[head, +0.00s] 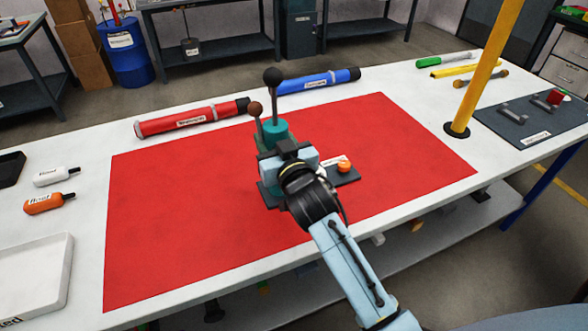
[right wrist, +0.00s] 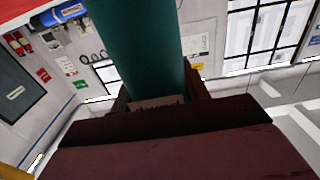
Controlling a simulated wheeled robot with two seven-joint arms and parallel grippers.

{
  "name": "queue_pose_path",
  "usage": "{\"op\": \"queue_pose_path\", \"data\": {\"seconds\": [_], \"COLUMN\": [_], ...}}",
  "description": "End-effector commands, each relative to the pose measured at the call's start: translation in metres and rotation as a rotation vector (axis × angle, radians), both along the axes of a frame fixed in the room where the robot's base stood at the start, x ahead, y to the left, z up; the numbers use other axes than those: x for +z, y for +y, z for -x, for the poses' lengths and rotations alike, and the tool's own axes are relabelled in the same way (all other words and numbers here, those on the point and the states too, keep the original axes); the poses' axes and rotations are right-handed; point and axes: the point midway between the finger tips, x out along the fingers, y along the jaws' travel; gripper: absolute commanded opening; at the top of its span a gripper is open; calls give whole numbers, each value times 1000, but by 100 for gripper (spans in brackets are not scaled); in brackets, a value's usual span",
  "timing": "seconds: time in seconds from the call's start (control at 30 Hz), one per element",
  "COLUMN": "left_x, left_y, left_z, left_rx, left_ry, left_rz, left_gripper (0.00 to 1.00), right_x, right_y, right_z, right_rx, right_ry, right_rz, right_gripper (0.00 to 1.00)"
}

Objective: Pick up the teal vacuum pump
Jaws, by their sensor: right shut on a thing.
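The teal vacuum pump (head: 275,128) stands over the red mat (head: 180,220) near its middle, with dark ball-topped levers rising from it. My right gripper (head: 288,152) is at the pump's near side and hides much of its body. In the right wrist view, the pump's teal cylinder (right wrist: 140,45) fills the space between the fingers, and the gripper (right wrist: 155,100) is shut on it. A dark base plate (head: 345,180) with an orange knob (head: 344,166) shows beside the gripper. I cannot tell whether the pump touches the mat. My left gripper is not in view.
A red tube (head: 190,120) and a blue tube (head: 318,80) lie behind the mat. A yellow post (head: 485,70) rises at the right, near a dark tray (head: 530,125). Two bottles (head: 50,203) and a white tray (head: 35,275) are at the left. The mat's left part is clear.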

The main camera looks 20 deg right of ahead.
Motion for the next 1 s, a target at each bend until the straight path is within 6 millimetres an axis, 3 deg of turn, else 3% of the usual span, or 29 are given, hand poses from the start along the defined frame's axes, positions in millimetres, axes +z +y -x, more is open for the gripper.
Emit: {"op": "queue_pose_path", "data": {"seconds": [0.03,0.2,0.57,1.0], "left_x": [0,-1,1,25], "left_y": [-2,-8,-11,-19], "left_z": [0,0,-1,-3], "left_rx": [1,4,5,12], "left_ry": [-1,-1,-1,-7], "left_rz": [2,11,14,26], "left_gripper": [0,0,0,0], "right_x": [0,0,7,85], "right_y": [0,0,0,0], "right_z": [0,0,0,0], "right_rx": [0,0,0,0], "right_ry": [0,0,-6,-9], "right_rz": [0,0,1,1], "right_gripper": [20,0,0,0]}}
